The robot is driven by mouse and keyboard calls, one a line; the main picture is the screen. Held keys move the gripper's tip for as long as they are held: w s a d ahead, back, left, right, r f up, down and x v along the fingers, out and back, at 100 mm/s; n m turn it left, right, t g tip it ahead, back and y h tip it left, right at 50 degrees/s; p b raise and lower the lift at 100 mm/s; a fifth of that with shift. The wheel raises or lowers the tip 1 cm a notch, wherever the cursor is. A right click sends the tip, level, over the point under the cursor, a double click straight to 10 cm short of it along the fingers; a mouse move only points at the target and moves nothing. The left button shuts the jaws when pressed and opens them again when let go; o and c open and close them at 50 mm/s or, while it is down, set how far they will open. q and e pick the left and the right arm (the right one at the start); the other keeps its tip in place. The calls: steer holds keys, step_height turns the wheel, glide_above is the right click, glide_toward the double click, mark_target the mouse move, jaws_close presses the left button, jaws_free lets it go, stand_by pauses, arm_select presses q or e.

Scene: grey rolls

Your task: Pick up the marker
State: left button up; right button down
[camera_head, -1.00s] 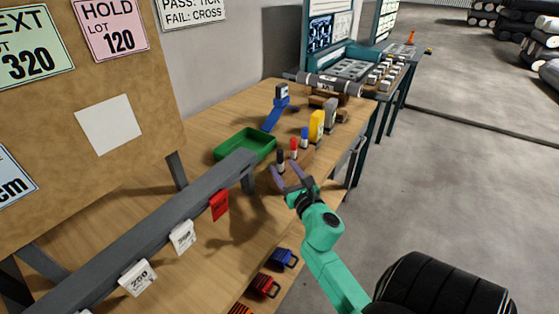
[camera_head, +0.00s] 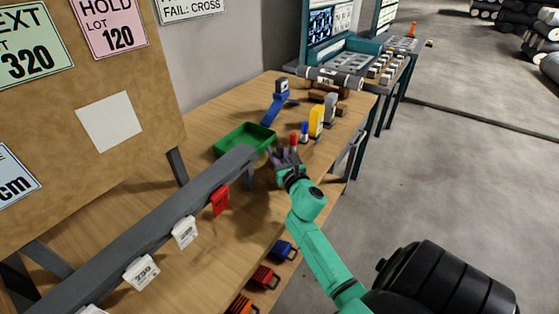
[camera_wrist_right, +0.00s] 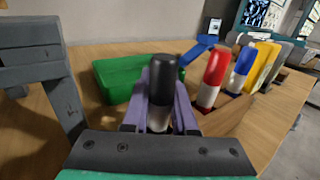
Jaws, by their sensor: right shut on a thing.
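A black-capped marker (camera_wrist_right: 163,80) with a white body stands upright between the purple fingers of my right gripper (camera_wrist_right: 160,108) in the wrist view. My right gripper (camera_head: 284,158) is shut on it at the markers' holder in the head view. A red-capped marker (camera_wrist_right: 214,72) and a blue-capped marker (camera_wrist_right: 242,66) stand just to its right in a wooden holder (camera_wrist_right: 226,118). The red (camera_head: 293,138) and blue (camera_head: 304,130) markers also show in the head view. The lower end of the black marker is hidden by the gripper. My left gripper is not in view.
A green tray (camera_head: 243,139) lies just left of the gripper. Yellow (camera_head: 316,121) and grey (camera_head: 330,108) items and a blue device (camera_head: 277,104) stand behind. A grey rail (camera_head: 150,232) with hanging tags runs along the front left.

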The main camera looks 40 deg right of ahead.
step_height(320, 180, up, 20)
steer(key=p, duration=0.7)
steer(key=shift+p, duration=0.35)
steer(key=c, duration=1.5)
jaws_free()
jaws_close()
step_height(320, 180, up, 7)
steer(key=p, duration=0.7)
